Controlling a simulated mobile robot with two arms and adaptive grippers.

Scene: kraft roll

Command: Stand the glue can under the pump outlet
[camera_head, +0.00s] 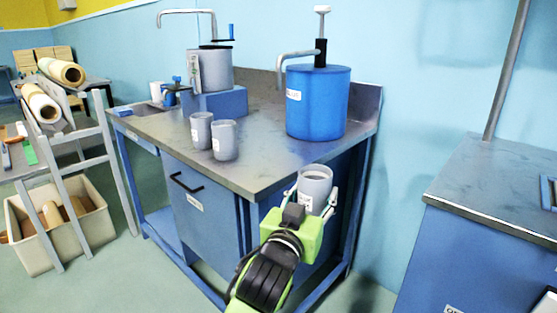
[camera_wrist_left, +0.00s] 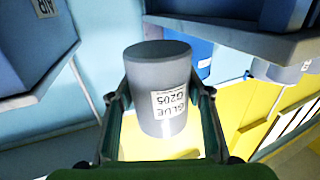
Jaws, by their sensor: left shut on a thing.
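The grey glue can (camera_head: 316,181) is held in my left gripper (camera_head: 314,196), in front of the bench's front right corner. It is open at the top, with a pale label. In the left wrist view the glue can (camera_wrist_left: 160,85) sits between both fingers, its label reading GLUE G205 upside down. The blue drum (camera_head: 318,105) stands on the bench behind it. The drum carries a hand pump (camera_head: 321,50), whose pump outlet (camera_head: 281,64) bends down on the drum's left, over the bench top. My right gripper is not visible.
Two grey cans (camera_head: 201,130) (camera_head: 225,141) stand mid-bench. A grey pot (camera_head: 212,70) with a crank stands on a blue block (camera_head: 218,102) behind them, near a bent pipe (camera_head: 187,12). The bench (camera_head: 262,165) is clear before the drum. A blue cabinet (camera_head: 490,230) stands right.

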